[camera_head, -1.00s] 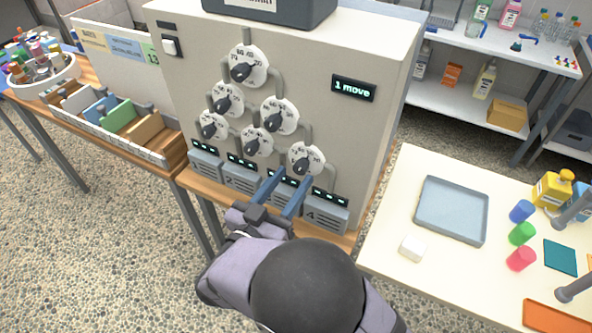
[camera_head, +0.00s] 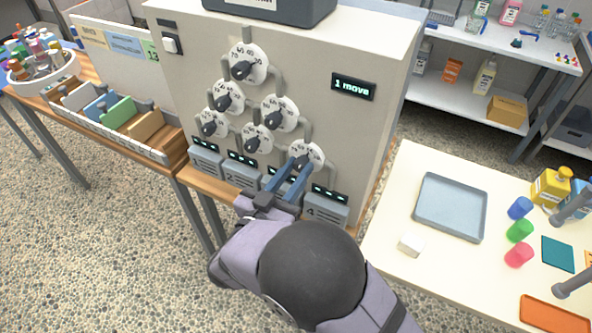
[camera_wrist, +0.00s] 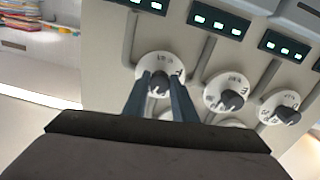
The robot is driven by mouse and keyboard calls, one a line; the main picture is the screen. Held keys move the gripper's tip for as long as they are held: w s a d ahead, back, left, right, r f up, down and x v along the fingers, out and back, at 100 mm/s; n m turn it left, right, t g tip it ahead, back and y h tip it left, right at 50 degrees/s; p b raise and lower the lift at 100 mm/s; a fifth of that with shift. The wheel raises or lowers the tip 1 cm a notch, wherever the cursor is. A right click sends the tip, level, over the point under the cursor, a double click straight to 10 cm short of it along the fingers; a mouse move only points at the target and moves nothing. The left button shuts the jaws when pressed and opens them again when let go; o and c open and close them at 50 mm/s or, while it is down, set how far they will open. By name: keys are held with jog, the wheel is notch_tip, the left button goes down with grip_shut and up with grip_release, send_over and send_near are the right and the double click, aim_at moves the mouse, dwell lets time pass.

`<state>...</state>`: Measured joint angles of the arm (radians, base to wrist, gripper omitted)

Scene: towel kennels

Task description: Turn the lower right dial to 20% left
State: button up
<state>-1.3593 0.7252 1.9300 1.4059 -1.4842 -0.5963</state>
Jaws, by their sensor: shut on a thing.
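The lower right dial (camera_head: 307,154) is a white round dial with a dark knob, lowest and furthest right of the dials on the grey panel (camera_head: 345,130). My gripper (camera_head: 299,164) reaches it from below, with its two blue fingers closed on the dark knob. In the wrist view the fingers of my gripper (camera_wrist: 160,85) stand on either side of the dial's knob (camera_wrist: 159,89). The fingers hide part of the dial face, and its exact setting is too small to read. The panel's display (camera_head: 353,88) reads "1 move".
Other dials sit close by, including one to the left (camera_head: 257,139) and one above (camera_head: 279,114). Numbered vent boxes with green lights (camera_head: 327,210) line the panel's foot. A cream table (camera_head: 385,235) with a grey tray (camera_head: 451,208) stands to the right.

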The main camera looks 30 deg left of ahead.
jog(key=m+b, duration=0.3)
jog(key=shift+f+m+b, duration=0.15)
jog(key=shift+m+b, duration=0.15)
jog(key=shift+b, duration=0.05)
jog(key=m+b, duration=0.2)
jog(key=shift+m+b, duration=0.95)
jog(key=shift+m, duration=0.05)
jog(key=shift+r, duration=0.2)
jog(key=o, duration=1)
jog(key=shift+o, duration=0.2)
jog(key=shift+s, duration=0.1)
